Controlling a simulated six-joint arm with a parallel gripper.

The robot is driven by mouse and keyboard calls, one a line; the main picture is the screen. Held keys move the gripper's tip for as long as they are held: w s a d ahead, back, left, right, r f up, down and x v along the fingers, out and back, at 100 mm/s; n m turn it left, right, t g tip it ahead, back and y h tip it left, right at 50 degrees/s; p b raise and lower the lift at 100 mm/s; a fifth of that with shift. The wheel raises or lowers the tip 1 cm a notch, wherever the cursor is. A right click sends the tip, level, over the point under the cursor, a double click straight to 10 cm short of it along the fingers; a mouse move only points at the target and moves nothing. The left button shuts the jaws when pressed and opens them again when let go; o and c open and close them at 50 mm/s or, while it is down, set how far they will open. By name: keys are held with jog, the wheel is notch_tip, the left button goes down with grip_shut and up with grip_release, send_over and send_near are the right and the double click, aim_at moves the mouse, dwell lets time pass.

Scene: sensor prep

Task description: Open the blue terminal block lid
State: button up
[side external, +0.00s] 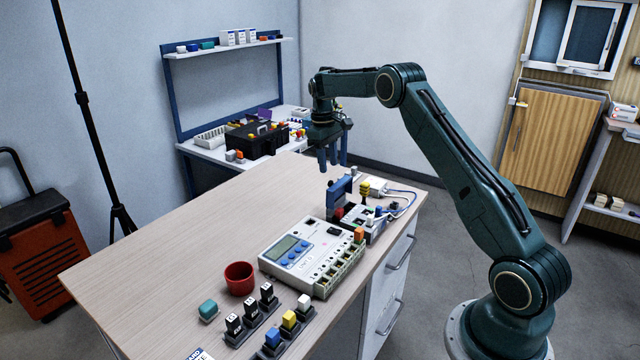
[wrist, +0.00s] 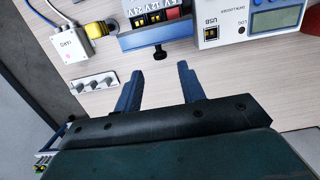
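The blue terminal block lid (side external: 340,193) shows as an upright blue panel near the far right end of the bench. In the wrist view the blue part (wrist: 160,34) is a long bar with a black knob (wrist: 160,52) on the side facing my gripper. Behind the bar is a block face with voltage labels and red and dark parts (wrist: 160,14). I cannot tell how far the lid is open. My gripper (side external: 332,166) is above the lid, pointing down. In the wrist view its blue fingers (wrist: 158,70) are apart and empty, clear of the knob.
A data logger (side external: 292,252) sits beside the block. A yellow plug (side external: 364,188), white sensor box (wrist: 75,44) and blue cables (side external: 405,195) are close by. A red cup (side external: 240,277) and several switches stand nearer the front. The bench's left part is clear.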

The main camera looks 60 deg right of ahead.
jog(key=shift+w+r, duration=0.1)
jog(key=shift+r, duration=0.95)
jog(key=s+a+r+t+h, duration=0.1)
jog(key=s+a+r+t, duration=0.1)
jog(key=s+a+r, duration=0.5)
jog(key=s+a+r+t, duration=0.1)
jog(key=s+a+r, duration=0.3)
jog(key=a+r, duration=0.5)
jog(key=s+a+f+t, duration=0.1)
jog(key=s+a, duration=0.3)
jog(key=s, duration=0.3)
jog(key=s+a+f+t, duration=0.1)
jog(key=s+a, duration=0.3)
jog(key=s, duration=0.4)
jog(key=s+a+f+t+y, duration=0.1)
jog(key=s+a, duration=0.3)
jog(key=s, duration=0.4)
jog(key=shift+s+t, duration=0.2)
jog(key=shift+t, duration=0.3)
